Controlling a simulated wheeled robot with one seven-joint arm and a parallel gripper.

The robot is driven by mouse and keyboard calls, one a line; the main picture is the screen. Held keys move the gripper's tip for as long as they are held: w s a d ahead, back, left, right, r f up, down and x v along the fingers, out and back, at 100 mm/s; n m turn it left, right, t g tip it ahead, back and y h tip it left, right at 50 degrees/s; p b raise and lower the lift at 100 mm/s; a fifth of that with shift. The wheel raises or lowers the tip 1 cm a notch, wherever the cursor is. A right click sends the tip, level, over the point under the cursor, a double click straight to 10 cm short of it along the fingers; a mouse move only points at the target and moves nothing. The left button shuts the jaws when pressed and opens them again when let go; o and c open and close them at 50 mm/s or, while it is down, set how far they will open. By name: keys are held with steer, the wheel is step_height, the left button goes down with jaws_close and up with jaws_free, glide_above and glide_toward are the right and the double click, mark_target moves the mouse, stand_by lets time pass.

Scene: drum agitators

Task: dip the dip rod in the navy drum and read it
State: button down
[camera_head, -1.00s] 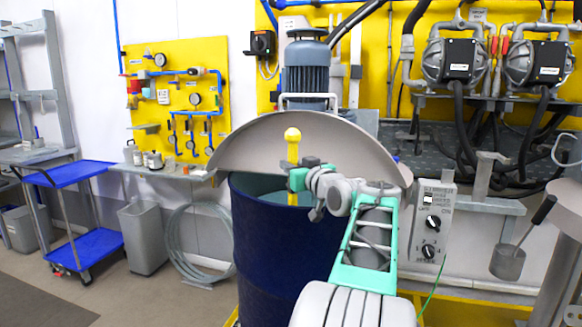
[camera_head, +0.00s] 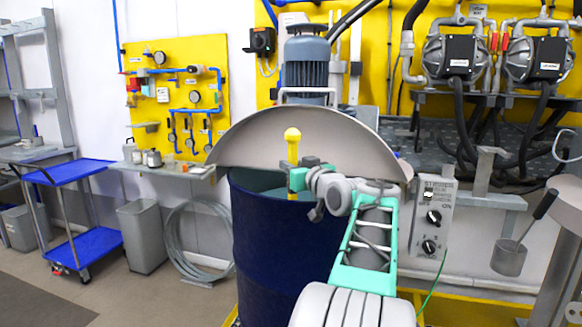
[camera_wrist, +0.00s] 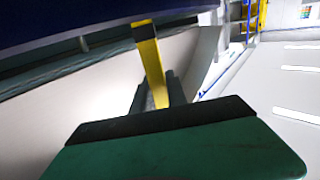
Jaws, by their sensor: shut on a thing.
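The yellow dip rod (camera_head: 292,148) with a ball-shaped top stands upright at the open top of the navy drum (camera_head: 275,250). My gripper (camera_head: 294,178) is shut on the rod below its ball end, over the left part of the drum's opening. The rod also shows in the wrist view (camera_wrist: 151,68), between the fingers, with a dark band on it. A grey half-round lid (camera_head: 300,140) stands tilted up behind the opening.
A grey motor (camera_head: 307,70) stands behind the lid. A control box (camera_head: 434,218) with two knobs is right of my arm. A ladle-like cup (camera_head: 508,257) hangs at the far right. A blue cart (camera_head: 75,172) and grey bin (camera_head: 143,236) stand left, with open floor before them.

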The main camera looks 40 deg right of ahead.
steer(key=shift+f+b, duration=0.3)
steer(key=shift+b, duration=0.3)
stand_by(0.6)
steer(key=shift+r, duration=0.15)
stand_by(0.7)
steer(key=shift+r+p, duration=0.65)
steer(key=shift+r, duration=0.3)
step_height(320, 180, up, 33)
steer(key=p, duration=2.5)
